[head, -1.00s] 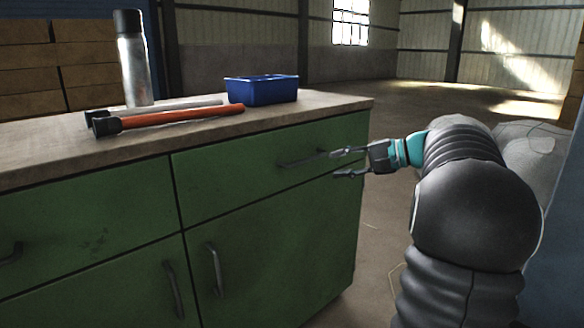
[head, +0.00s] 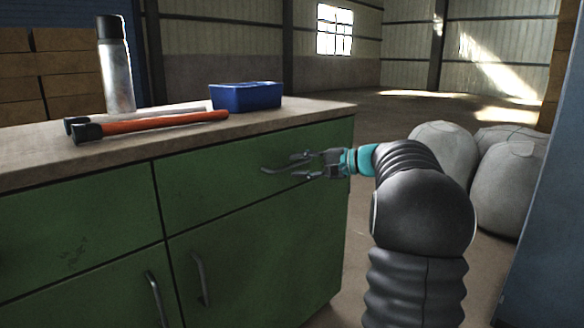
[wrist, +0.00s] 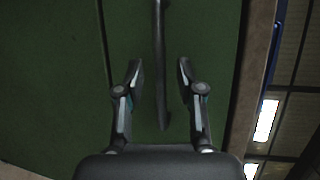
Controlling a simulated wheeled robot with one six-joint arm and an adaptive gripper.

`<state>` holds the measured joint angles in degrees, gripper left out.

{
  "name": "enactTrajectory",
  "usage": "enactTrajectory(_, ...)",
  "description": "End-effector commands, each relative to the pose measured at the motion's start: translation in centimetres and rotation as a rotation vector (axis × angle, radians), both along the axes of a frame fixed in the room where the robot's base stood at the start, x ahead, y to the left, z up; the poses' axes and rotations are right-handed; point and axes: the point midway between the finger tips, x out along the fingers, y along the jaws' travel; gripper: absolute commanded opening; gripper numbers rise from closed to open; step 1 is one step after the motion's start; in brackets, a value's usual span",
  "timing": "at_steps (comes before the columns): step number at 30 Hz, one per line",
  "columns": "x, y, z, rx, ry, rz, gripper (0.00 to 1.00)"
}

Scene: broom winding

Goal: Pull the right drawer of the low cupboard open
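The green low cupboard (head: 80,235) has a right drawer (head: 215,195) below its worktop, and its front looks flush with the cupboard. The drawer's grey bar handle (head: 268,170) is partly hidden by my gripper (head: 293,165), which reaches in from the right. In the wrist view the handle (wrist: 159,45) runs lengthwise between the fingers of my gripper (wrist: 160,66). The fingers are open with a gap on each side, and nothing is gripped. The green drawer front (wrist: 205,30) lies behind the handle.
On the worktop (head: 320,108) stand a metal bottle (head: 117,75) and a blue bin (head: 245,97), with an orange-handled tool (head: 150,123) lying near the front. Pale sacks (head: 445,155) and a blue-grey panel (head: 545,230) are on the right. Floor shows right of the cupboard.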

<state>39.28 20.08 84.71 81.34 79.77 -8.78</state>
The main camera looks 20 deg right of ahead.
Motion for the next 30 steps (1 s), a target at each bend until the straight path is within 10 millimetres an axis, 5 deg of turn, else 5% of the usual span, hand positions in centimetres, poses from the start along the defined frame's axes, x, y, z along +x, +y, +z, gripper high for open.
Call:
enactTrajectory(16, 1.7, 1.6, -0.4, 0.0, 0.0, 0.0, 0.37)
enactTrajectory(21, 1.7, 1.6, -0.4, 0.0, 0.0, 0.0, 0.0)
enactTrajectory(30, 1.7, 1.6, -0.4, 0.0, 0.0, 0.0, 0.0)
